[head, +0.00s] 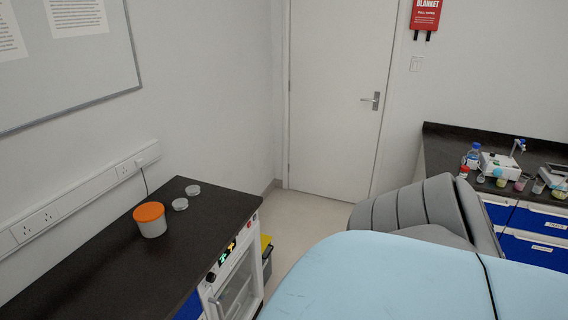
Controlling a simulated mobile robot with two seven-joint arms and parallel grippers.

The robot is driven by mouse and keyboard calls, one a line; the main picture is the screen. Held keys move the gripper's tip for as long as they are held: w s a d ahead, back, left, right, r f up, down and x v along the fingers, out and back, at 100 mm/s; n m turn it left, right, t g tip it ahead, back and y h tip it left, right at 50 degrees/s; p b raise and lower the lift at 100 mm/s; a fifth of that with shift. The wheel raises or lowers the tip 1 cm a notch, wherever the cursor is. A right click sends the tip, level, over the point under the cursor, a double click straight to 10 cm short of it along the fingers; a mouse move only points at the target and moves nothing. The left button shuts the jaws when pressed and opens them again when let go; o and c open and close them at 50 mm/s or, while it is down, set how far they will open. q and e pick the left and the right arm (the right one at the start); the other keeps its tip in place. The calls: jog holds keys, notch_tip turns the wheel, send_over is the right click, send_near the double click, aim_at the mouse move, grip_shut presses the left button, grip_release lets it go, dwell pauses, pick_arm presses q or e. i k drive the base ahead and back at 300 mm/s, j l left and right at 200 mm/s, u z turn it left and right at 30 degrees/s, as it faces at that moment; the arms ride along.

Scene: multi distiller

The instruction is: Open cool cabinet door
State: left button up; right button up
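The cool cabinet (231,272) is a white appliance built in under the dark bench at lower left. It has a black dial and a lit green display on its top panel. Its door (235,289), with a pale window and a white frame, is seen at a steep angle and looks closed. The bottom of the door is cut off by the picture's lower edge. Neither of my grippers shows in the head view, so their place relative to the door cannot be seen.
An orange-lidded tub (150,220) and two clear dishes (186,197) stand on the left bench (110,262). A yellow-topped bin (266,254) is beside the cabinet. Floor (306,222) shows before the white room door (338,90). A bench with bottles (472,157) stands right.

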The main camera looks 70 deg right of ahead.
aim_at(237, 292)
jog(key=z, duration=1.6)
jog(key=i+l+z, duration=0.1)
jog(key=i+l+u, duration=0.15)
jog(key=u, duration=0.2)
jog(key=i+l+u, duration=0.1)
jog(key=l+u, duration=0.25)
jog(key=u, duration=0.85)
